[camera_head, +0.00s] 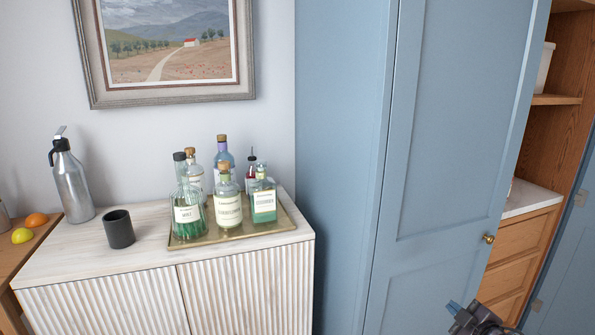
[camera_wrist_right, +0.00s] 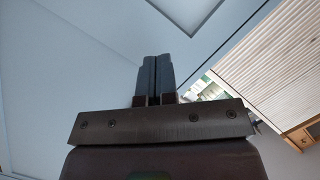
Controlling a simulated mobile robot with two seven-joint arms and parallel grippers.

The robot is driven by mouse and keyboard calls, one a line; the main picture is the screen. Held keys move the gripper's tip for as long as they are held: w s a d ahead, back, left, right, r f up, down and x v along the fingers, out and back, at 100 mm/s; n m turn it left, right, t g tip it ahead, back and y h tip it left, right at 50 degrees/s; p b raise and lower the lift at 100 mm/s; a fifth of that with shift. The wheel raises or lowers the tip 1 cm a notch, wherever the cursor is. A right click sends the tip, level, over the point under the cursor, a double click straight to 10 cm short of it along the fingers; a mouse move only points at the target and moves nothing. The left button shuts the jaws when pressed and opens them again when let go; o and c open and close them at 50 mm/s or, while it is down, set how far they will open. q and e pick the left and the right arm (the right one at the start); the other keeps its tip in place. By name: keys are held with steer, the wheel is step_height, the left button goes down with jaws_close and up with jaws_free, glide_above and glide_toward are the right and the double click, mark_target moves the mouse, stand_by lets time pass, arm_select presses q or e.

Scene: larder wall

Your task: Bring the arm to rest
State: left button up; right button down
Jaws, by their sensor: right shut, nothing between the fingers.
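My right gripper (camera_head: 459,309) shows at the bottom right of the head view, in front of the blue door and below its brass knob. In the right wrist view its two dark fingers (camera_wrist_right: 156,75) lie side by side, shut, with nothing between them. They point toward a pale blue panelled surface and appear apart from it. My left gripper is not in view.
A blue door (camera_head: 455,130) with a brass knob (camera_head: 488,239) stands open beside wooden shelves and drawers (camera_head: 517,250). At left, a white cabinet (camera_head: 95,256) holds a gold tray (camera_head: 186,242) of several bottles, a dark cup (camera_head: 119,230) and a steel flask (camera_head: 72,183).

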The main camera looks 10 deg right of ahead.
steer(key=s+a+f+m+g, duration=0.1)
steer(key=s+a+f+m, duration=0.2)
steer(key=s+a, duration=0.3)
steer(key=s+a+f+m+g+p, duration=0.1)
steer(key=s+a, duration=0.5)
steer(key=s, duration=0.8)
steer(key=s+a+f+m+g, duration=0.2)
steer(key=s+a+f+m, duration=0.2)
steer(key=s, duration=0.6)
step_height(320, 180, down, 3)
steer(key=shift+s+a+m+p, duration=0.25)
steer(key=shift+a+m+p, duration=0.15)
steer(key=shift+a, duration=0.55)
